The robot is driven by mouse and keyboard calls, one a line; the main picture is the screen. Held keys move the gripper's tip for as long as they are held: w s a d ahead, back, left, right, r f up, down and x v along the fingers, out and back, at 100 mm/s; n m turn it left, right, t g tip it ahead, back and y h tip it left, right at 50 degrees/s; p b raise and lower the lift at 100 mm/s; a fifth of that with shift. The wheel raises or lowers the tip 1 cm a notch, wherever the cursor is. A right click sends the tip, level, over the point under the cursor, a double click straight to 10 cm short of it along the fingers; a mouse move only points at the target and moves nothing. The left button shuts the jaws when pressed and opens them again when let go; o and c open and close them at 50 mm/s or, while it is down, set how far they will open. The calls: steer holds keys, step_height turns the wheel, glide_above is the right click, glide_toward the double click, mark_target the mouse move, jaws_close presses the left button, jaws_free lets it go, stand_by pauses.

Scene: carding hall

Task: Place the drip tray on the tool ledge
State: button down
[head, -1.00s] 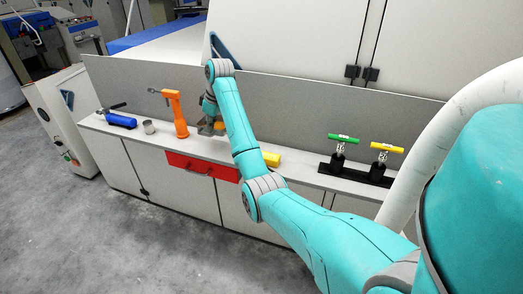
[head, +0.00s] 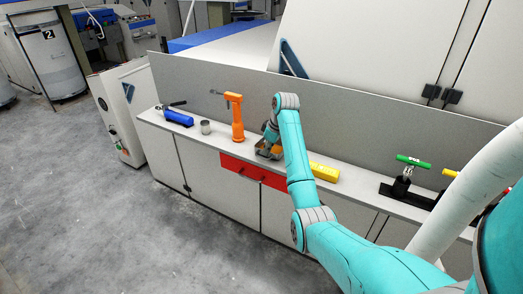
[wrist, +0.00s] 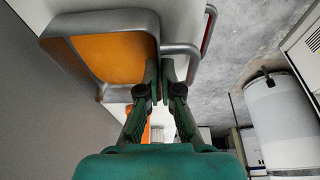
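The drip tray (head: 262,152) is a grey-metal tray with an orange inside. In the wrist view it fills the upper left (wrist: 110,55). In the head view my gripper (head: 268,140) is mostly hidden behind my arm. The tool ledge (head: 220,142) is the long pale top of the low cabinets. The tray is at the ledge, between the orange tool and the yellow block; I cannot tell whether it touches the surface.
On the ledge stand a blue tool (head: 178,118), a metal cup (head: 205,127), an orange tool (head: 235,117), a yellow block (head: 324,172) and a black rack with a green-handled tool (head: 412,162). A red drawer (head: 240,170) lies below. A grey back panel (head: 200,80) rises behind.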

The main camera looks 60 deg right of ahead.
steer(key=shift+f, duration=0.2)
steer(key=c, duration=1.3)
jaws_free()
